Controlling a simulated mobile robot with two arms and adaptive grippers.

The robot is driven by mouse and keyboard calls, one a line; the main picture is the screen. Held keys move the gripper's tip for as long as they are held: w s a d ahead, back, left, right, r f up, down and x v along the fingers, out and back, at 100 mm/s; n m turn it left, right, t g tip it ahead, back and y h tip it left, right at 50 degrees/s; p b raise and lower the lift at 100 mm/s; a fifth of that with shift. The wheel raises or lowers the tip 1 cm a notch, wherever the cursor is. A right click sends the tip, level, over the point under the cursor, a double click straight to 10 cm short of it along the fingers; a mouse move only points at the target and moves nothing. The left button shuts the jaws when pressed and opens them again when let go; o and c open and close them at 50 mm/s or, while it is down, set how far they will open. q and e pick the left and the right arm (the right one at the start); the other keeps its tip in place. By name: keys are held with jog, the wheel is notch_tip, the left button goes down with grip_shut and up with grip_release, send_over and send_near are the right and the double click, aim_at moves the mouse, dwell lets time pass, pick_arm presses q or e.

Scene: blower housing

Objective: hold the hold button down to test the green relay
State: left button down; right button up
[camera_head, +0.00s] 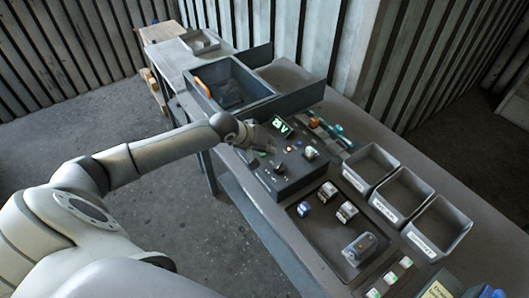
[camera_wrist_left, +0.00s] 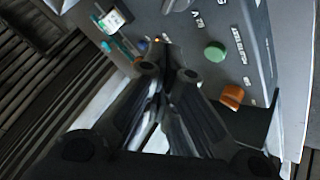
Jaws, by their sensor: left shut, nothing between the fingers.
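The dark tester box (camera_head: 290,180) stands on the bench with a lit green display (camera_head: 281,127). A relay with a white body and green marking (camera_head: 310,152) sits on its right side; it also shows at the upper left of the left wrist view (camera_wrist_left: 112,18). A round green button (camera_wrist_left: 215,52) with lettering beside it is on the panel; whether it is the hold button is too unclear to read. My left gripper (camera_head: 265,146) is shut and empty over the panel. In the left wrist view its fingertips (camera_wrist_left: 165,58) appear left of the green button, apart from it. My right gripper is out of view.
An orange-brown part (camera_wrist_left: 232,96) is near the green button. Loose relays (camera_head: 346,211) lie on a tray in front of the tester. Grey bins (camera_head: 442,228) line the right side. A dark open crate (camera_head: 240,84) stands behind the tester.

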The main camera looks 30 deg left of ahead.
pick_arm(q)
jog(key=w+a+r+n+t, duration=0.1)
jog(key=w+a+r+n, duration=0.1)
jog(key=w+a+r, duration=0.1)
jog(key=a+r, duration=0.1)
jog(key=a, duration=0.1)
jog(key=shift+w+a+r+y, duration=0.15)
jog(key=shift+a+y, duration=0.15)
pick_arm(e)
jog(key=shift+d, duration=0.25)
pick_arm(q)
notch_tip(320, 180, down, 6)
jog(key=b, duration=0.7)
jog(key=shift+f, duration=0.2)
notch_tip(320, 180, down, 2)
jog(key=shift+f+b, duration=0.1)
jog(key=shift+b, duration=0.4)
jog(key=shift+f, duration=0.1)
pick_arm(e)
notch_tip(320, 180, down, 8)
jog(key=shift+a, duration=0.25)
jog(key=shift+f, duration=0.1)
